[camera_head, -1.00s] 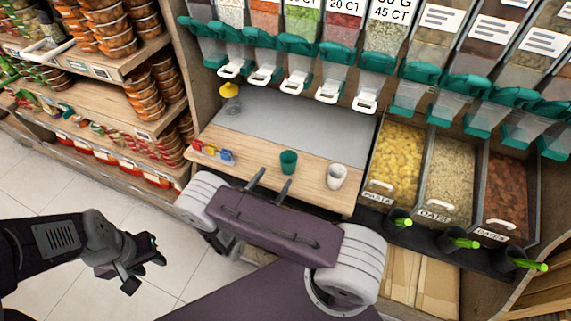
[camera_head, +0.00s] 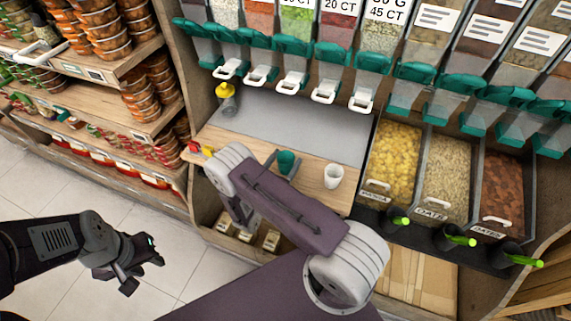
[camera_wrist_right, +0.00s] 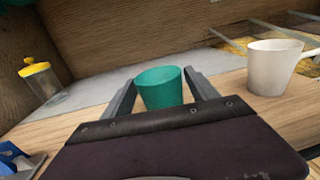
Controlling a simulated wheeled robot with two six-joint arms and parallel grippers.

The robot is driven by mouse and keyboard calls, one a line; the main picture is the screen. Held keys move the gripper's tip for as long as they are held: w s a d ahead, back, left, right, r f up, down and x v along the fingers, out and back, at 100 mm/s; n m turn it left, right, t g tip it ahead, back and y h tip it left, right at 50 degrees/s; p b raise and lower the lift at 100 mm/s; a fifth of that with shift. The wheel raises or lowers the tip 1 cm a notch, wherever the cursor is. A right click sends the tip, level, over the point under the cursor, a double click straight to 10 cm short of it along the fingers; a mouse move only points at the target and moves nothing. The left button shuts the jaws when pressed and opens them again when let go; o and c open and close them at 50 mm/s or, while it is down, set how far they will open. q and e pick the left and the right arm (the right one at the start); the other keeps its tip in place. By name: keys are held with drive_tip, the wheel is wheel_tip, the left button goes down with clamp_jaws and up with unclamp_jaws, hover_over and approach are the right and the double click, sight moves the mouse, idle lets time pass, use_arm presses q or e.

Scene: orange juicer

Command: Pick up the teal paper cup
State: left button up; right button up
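The teal paper cup (camera_head: 286,161) stands upright on the wooden counter, partly hidden behind my right arm in the head view. In the right wrist view the teal cup (camera_wrist_right: 160,88) sits between the two fingers of my right gripper (camera_wrist_right: 158,92). The fingers are spread, one on each side of the cup; I cannot tell whether either touches it. In the head view my right gripper (camera_head: 283,164) is mostly hidden by the arm. My left gripper (camera_head: 138,270) hangs over the tiled floor at the left, away from the counter; its fingers are too unclear to read.
A white cup (camera_head: 333,175) stands right of the teal cup. A yellow-topped clear container (camera_head: 227,99) is at the back left. Small red, yellow and blue items (camera_head: 203,151) lie at the counter's left end. Food bins (camera_head: 391,160) are to the right, dispensers above.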

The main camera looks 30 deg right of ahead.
drive_tip(key=c, duration=1)
drive_tip(key=r, duration=0.2)
drive_tip(key=r+p, duration=0.1)
drive_tip(key=r, duration=0.1)
drive_tip(key=shift+s+d+r, duration=0.1)
drive_tip(key=shift+s+r, duration=0.1)
drive_tip(key=shift+r, duration=0.15)
drive_tip(key=s+d+r, duration=0.1)
drive_tip(key=s+r, duration=0.1)
drive_tip(key=s, duration=0.1)
drive_tip(key=s+d+r+p, duration=0.1)
drive_tip(key=s+r, duration=0.1)
drive_tip(key=s, duration=0.2)
drive_tip(key=s+d+r, duration=0.2)
drive_tip(key=s, duration=0.1)
drive_tip(key=shift+s+r, duration=0.15)
drive_tip(key=shift+s, duration=0.15)
